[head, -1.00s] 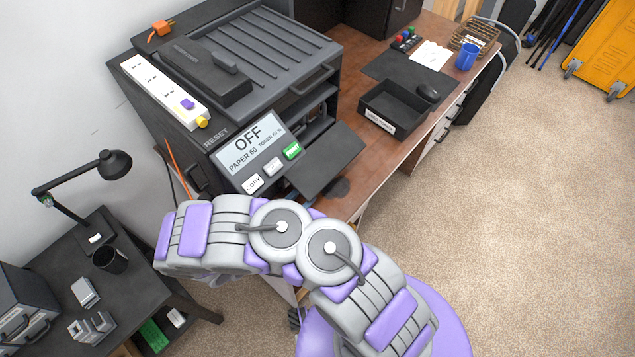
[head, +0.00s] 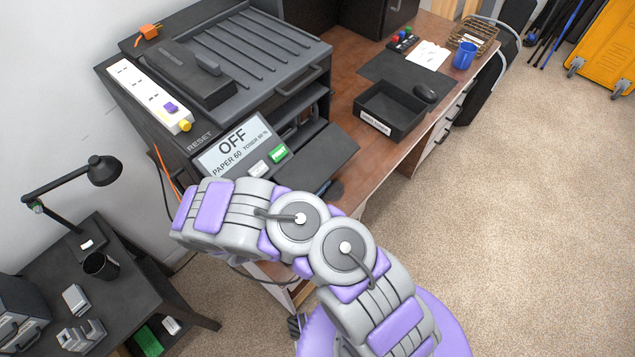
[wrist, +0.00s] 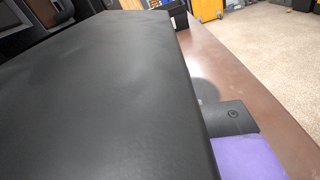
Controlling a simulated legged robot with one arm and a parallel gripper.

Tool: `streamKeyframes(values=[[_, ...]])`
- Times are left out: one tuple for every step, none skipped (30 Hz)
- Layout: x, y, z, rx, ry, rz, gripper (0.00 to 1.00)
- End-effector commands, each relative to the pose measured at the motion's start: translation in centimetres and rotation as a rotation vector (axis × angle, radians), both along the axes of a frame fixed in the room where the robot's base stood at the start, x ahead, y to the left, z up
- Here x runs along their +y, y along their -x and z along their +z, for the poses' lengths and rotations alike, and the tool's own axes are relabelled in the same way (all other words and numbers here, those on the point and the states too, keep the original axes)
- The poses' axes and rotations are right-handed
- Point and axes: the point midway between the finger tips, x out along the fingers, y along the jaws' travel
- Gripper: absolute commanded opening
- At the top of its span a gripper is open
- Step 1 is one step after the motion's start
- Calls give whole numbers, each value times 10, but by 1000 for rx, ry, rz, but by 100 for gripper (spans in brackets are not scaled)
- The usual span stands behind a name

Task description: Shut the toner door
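The printer (head: 232,85) stands on the wooden desk, and its tilted front display reads OFF, PAPER 60. A flat black flap (head: 318,158), apparently the toner door, sticks out open from its front, below the dark open slots. In the wrist view the black panel (wrist: 110,90) fills the left and middle. A dark finger of my gripper (wrist: 230,115) with a purple part shows at its right edge, low in the picture. The other finger is hidden, and I cannot tell whether the finger touches the flap. In the head view my arm covers the printer's lower front.
A black tray (head: 390,112) and a mouse (head: 425,93) lie on the desk right of the flap. A power strip (head: 148,95) lies on the printer's left side. A lamp (head: 100,170) stands on a small dark table at left.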

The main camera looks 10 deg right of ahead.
Motion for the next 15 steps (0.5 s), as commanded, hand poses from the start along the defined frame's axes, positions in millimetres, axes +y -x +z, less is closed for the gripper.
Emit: streamKeyframes(values=[[2, 0, -1, 0, 1, 0, 24], [2, 0, -1, 1, 2, 1, 21], [3, 0, -1, 1, 2, 1, 17], [3, 0, -1, 2, 3, 1, 14], [3, 0, -1, 2, 3, 1, 11], [4, 0, -1, 1, 4, 2, 8], [4, 0, -1, 1, 2, 2, 5], [4, 0, 0, 1, 2, 3, 2], [3, 0, 0, 0, 2, 4, 0], [4, -1, 0, 0, 2, 5, 0], [4, -1, 0, -1, 1, 5, 0], [4, -1, 0, -1, 2, 6, 0], [4, -1, 0, -1, 2, 7, 0], [4, -1, 0, -1, 2, 7, 0], [4, -2, 0, -1, 2, 8, 0]])
